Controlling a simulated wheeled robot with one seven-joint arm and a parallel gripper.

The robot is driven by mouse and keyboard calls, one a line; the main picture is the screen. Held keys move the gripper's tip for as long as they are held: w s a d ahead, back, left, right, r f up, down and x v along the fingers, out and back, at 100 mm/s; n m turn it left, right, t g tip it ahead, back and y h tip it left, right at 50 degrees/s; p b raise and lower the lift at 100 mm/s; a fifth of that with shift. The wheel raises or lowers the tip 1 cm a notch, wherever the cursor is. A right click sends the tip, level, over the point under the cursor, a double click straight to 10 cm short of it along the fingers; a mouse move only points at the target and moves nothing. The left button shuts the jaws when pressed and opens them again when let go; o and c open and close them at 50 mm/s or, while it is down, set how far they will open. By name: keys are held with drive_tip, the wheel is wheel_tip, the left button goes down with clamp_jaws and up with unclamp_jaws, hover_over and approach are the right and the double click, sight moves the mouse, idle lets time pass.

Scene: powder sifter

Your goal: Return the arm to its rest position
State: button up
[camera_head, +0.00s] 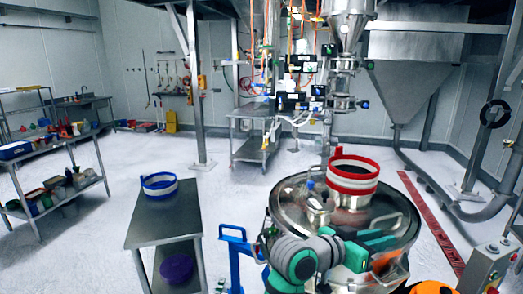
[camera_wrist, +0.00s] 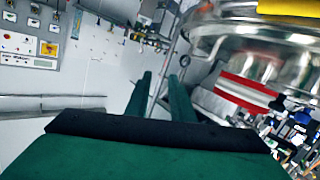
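My gripper (camera_head: 385,241) is teal green and sits low over the near side of the round steel vessel (camera_head: 285,205) in the head view. In the wrist view its two green fingers (camera_wrist: 160,78) stand apart with nothing between them. My arm (camera_head: 300,262) is bent in the lower middle of the head view and hides part of the vessel lid. A red-and-white ring (camera_head: 352,168) stands on the vessel behind my gripper, apart from it. The ring also shows tilted in the wrist view (camera_wrist: 245,95), to the right of the fingers.
A steel side table (camera_head: 160,220) at left carries a blue-and-white ring (camera_head: 159,183); a purple bowl (camera_head: 177,267) lies on its lower shelf. A blue trolley handle (camera_head: 236,255) stands between table and vessel. A control box (camera_head: 487,268) is at lower right.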

drive_tip(key=s+a+f+n+t+y, duration=0.25)
drive_tip(key=a+f+n+t, duration=0.2)
drive_tip(key=f, duration=0.65)
drive_tip(key=s+a+f+n+t+y, duration=0.2)
drive_tip(key=a+f+n+t+y, duration=0.3)
drive_tip(key=f, duration=0.7)
drive_tip(key=s+a+f+n, duration=0.3)
drive_tip(key=s+a+f, duration=0.3)
drive_tip(key=s+f, duration=0.1)
drive_tip(key=s+a+f+n+y, duration=0.1)
drive_tip(key=s+a+f+y, duration=0.25)
drive_tip(key=s, duration=0.35)
drive_tip(key=s+a+f+y, duration=0.2)
drive_tip(key=s+a+f, duration=0.1)
drive_tip(key=s+a, duration=0.3)
drive_tip(key=s+a+r+m, duration=0.1)
drive_tip(key=s+a+r, duration=0.1)
drive_tip(key=s, duration=0.6)
drive_tip(key=s+a+r+m+y, duration=0.1)
drive_tip(key=s+r, duration=0.1)
drive_tip(key=s, duration=0.7)
drive_tip(key=shift+s+a+g, duration=0.3)
drive_tip(key=shift+a+g, duration=0.05)
drive_tip(key=shift+a, duration=0.05)
drive_tip(key=shift+m, duration=0.25)
